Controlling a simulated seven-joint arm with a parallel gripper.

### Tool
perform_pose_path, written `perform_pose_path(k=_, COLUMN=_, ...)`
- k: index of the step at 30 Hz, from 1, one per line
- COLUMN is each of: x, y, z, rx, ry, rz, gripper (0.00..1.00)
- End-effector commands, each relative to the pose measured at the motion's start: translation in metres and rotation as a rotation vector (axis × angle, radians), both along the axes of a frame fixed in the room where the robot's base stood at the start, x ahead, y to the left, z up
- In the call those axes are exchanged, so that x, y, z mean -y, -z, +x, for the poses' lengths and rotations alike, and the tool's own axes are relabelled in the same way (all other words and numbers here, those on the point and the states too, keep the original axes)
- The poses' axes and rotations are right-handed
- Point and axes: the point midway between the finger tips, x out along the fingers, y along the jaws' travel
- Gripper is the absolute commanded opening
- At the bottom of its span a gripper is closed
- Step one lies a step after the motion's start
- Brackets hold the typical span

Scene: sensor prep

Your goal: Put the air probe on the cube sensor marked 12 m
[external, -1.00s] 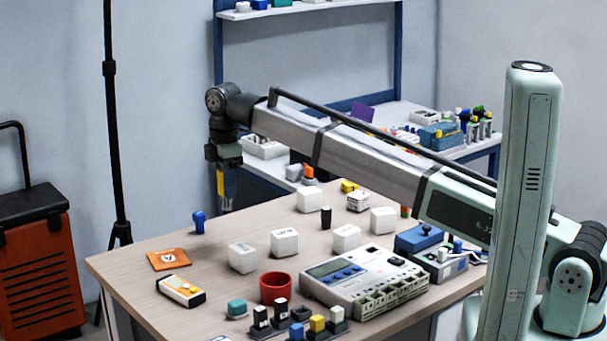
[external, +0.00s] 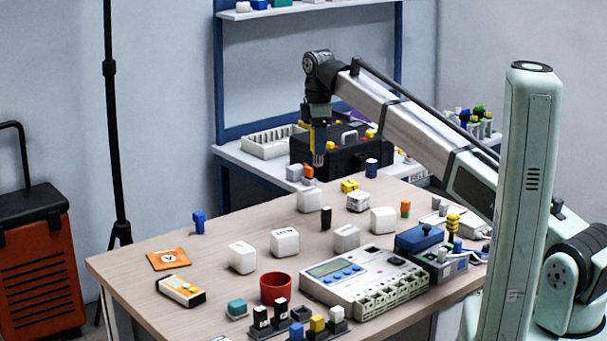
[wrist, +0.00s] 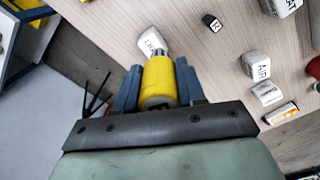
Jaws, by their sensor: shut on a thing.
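My gripper (external: 316,128) is shut on a yellow probe with a grey pronged tip, pointing down above the far edge of the wooden table. The yellow probe (wrist: 158,80) stands between the blue fingers in the wrist view. A white cube (external: 309,200) lies below the probe, apart from it; in the wrist view this cube (wrist: 152,42) has lettering that seems to read "LIGHT". Another white cube (external: 284,242) reads "AIR" in the wrist view (wrist: 262,65). More white cubes (external: 242,257) (external: 346,237) (external: 383,220) stand around. I cannot read "12 m" on any.
A small black block (external: 326,217) stands near the cubes. A black case (external: 345,150) sits on the back bench. The table's left side has bare room.

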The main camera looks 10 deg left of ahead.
Motion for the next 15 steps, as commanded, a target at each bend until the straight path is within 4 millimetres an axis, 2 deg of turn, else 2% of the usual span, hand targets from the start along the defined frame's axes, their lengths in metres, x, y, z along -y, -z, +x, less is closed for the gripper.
perform_pose_path(k=1, x=0.017, y=-0.002, z=0.009, rx=0.001, ry=0.022, rz=0.0, gripper=0.07)
perform_pose_path(k=3, x=0.035, y=-0.005, z=0.019, rx=0.001, ry=0.045, rz=0.001, gripper=0.07)
perform_pose_path(k=9, x=0.079, y=-0.013, z=0.038, rx=0.001, ry=0.068, rz=0.0, gripper=0.07)
perform_pose_path(k=12, x=0.099, y=-0.017, z=0.038, rx=0.0, ry=0.031, rz=0.0, gripper=0.07)
perform_pose_path(k=15, x=0.101, y=-0.017, z=0.031, rx=0.0, ry=-0.051, rz=0.0, gripper=0.07)
